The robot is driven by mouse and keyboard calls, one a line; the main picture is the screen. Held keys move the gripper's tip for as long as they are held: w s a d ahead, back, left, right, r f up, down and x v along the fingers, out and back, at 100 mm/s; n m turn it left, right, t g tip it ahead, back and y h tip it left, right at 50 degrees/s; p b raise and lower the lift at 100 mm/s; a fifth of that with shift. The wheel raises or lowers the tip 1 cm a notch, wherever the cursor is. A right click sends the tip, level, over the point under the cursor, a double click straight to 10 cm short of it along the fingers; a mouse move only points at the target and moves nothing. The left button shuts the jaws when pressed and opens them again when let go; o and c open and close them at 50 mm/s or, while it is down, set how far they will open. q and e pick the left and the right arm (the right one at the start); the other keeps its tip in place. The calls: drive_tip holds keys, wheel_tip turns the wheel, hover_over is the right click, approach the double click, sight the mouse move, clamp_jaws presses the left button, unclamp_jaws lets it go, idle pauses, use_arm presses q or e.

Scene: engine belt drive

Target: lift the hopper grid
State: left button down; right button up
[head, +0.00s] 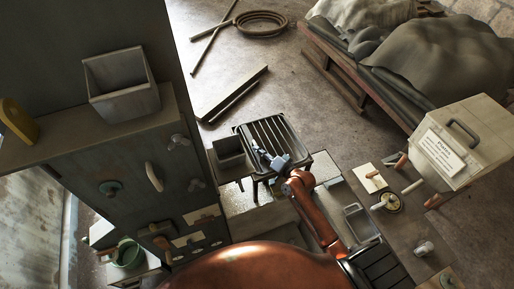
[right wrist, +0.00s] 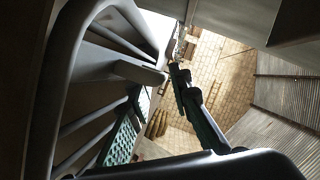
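The hopper grid (head: 272,132) is a dark frame with parallel bars, in the middle of the head view. My right gripper (head: 272,160), grey at the end of my orange-red arm, is at the grid's near side and overlaps it in the picture. I cannot tell whether it touches or holds the grid, or how its fingers stand. In the right wrist view, dark bars of what looks like the grid (right wrist: 111,38) fill the left side, very close to the camera. My left gripper is not in view.
A small dark open box (head: 229,152) sits just left of the grid. A tall dark cabinet (head: 130,165) with knobs stands left, with a grey bin (head: 122,85) on top. At right are a bench with a gauge (head: 390,202) and a pale box (head: 465,140). Floor is open behind the grid.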

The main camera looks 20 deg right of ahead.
drive_tip(key=shift+w+a+f, duration=0.1)
drive_tip(key=shift+w+a, duration=0.1)
drive_tip(key=shift+w, duration=0.5)
drive_tip(key=shift+w+f, duration=0.1)
drive_tip(key=shift+w, duration=0.2)
drive_tip(key=shift+w+a+f, duration=0.1)
drive_tip(key=shift+w, duration=0.1)
clamp_jaws()
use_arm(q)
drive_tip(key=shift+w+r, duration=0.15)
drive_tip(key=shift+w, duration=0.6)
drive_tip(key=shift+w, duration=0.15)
